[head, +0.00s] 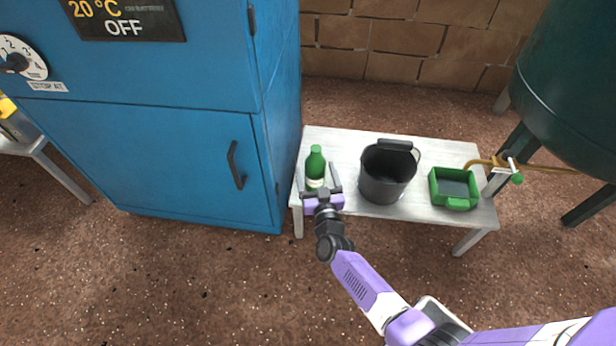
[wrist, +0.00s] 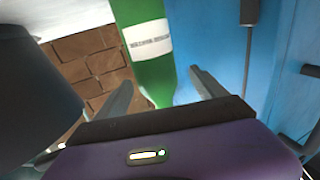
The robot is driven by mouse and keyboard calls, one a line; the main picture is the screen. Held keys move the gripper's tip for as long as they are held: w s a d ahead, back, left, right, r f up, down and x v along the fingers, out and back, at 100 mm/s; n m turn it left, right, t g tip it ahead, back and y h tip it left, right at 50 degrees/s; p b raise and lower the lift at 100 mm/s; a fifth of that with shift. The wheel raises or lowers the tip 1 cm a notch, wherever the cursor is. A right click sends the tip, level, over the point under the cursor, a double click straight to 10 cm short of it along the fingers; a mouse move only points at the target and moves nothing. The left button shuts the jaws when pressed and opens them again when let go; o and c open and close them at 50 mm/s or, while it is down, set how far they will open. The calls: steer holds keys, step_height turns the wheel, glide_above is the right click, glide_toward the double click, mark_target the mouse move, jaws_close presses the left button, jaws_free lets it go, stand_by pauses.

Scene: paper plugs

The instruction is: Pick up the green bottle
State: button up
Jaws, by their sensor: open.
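The green bottle (head: 315,164) with a white label stands upright near the left end of a white bench (head: 438,150) in the head view. My gripper (head: 319,180) is at the bench's front left, with its fingers spread on either side of the bottle's lower part. In the wrist view the bottle (wrist: 148,45) appears between and beyond the two open fingers (wrist: 163,92). Its top is cut off by the frame edge. I cannot tell whether either finger touches it.
A black bucket (head: 386,178) stands close to the right of the bottle. A blue cabinet (head: 160,150) stands close on the left. A brick wall (head: 400,40) is behind.

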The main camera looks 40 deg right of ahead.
steer(key=shift+d+r+b+x, duration=0.1)
steer(key=shift+b+x, duration=0.5)
steer(key=shift+x, duration=0.75)
steer(key=shift+d+r+b+x, duration=0.15)
steer(key=shift+b+x, duration=0.45)
steer(key=shift+x, duration=0.75)
steer(key=shift+s, duration=0.2)
steer(key=c, duration=1.3)
steer(key=shift+r, duration=0.1)
